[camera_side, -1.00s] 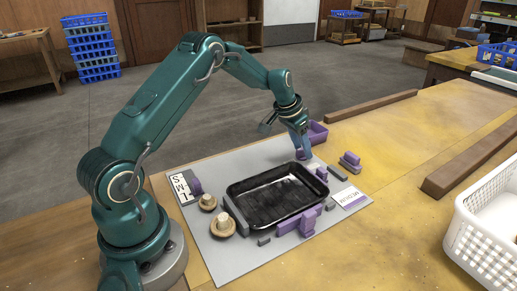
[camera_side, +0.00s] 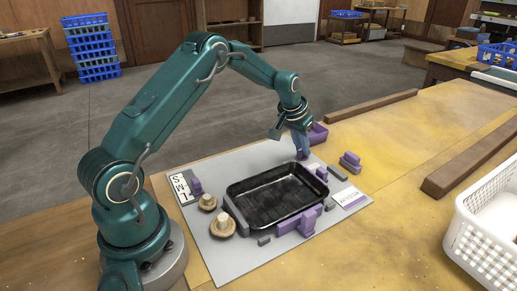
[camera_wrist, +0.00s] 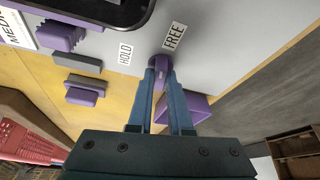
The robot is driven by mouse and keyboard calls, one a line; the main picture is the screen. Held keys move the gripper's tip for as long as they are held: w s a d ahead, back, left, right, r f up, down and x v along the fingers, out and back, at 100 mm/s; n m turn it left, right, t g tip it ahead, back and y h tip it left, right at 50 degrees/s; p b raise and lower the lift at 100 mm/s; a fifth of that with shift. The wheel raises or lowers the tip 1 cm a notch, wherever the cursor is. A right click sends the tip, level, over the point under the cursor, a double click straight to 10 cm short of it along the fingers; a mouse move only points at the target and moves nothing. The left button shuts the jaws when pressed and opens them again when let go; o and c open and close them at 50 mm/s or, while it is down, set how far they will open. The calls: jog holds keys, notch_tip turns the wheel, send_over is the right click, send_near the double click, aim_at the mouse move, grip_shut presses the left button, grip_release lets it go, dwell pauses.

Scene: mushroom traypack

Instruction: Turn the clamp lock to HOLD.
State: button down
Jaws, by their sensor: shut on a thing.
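The clamp lock (camera_wrist: 161,68) is a small purple knob with a raised grip. It sits between the HOLD label (camera_wrist: 125,54) and the FREE label (camera_wrist: 174,37) in the wrist view. My gripper (camera_wrist: 161,80) points down at it, with its two blue fingers shut on the grip from both sides. In the side view my gripper (camera_side: 302,156) is low at the back of the grey board, and its fingers mostly hide the lock. Which label the grip points to cannot be told.
A black tray (camera_side: 238,188) lies on the grey board (camera_side: 255,155), with purple clamp pieces (camera_side: 308,222) at its edge. Two mushrooms (camera_side: 222,226) stand left. A purple bin (camera_side: 318,134) is just behind my gripper. A white crate (camera_side: 468,232) stands right.

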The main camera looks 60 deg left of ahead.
jog(key=n+y, duration=0.1)
jog(key=n, duration=0.2)
jog(key=n+g+y, duration=0.1)
jog(key=n, duration=0.2)
jog(key=shift+w+d, duration=0.1)
jog(key=shift+d, duration=0.1)
jog(key=n+g, duration=0.1)
jog(key=n, duration=0.1)
jog(key=n+g+y, duration=0.1)
jog(key=n, duration=0.2)
jog(key=shift+w+d, duration=0.1)
jog(key=shift+n, duration=0.6)
jog(key=c, duration=0.8)
grip_release()
jog(key=shift+c, duration=0.2)
jog(key=shift+v, duration=2.6)
